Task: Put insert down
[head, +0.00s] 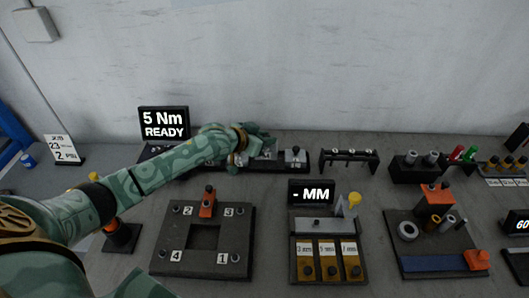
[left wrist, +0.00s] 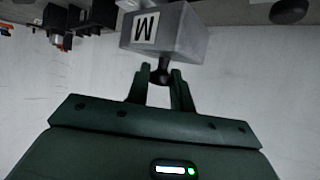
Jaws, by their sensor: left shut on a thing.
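My left gripper (left wrist: 160,76) is shut on the black knob of a grey insert (left wrist: 190,35). This insert is a metal block with a white label that reads like M or W. In the head view my left gripper (head: 258,147) is over the long dark rack (head: 215,168) at the back of the bench, and the hand hides much of what it holds. Another grey block with a black knob (head: 295,157) stands at the rack's right end. I cannot tell whether the held insert touches the rack. My right gripper is not in view.
A "5 Nm READY" display (head: 164,123) stands behind the rack's left end. A dark stand (head: 349,160) is just right of it. In front are a numbered square plate (head: 176,269), a "- MM" gauge station (head: 312,192) and a fixture (head: 415,262) with rings.

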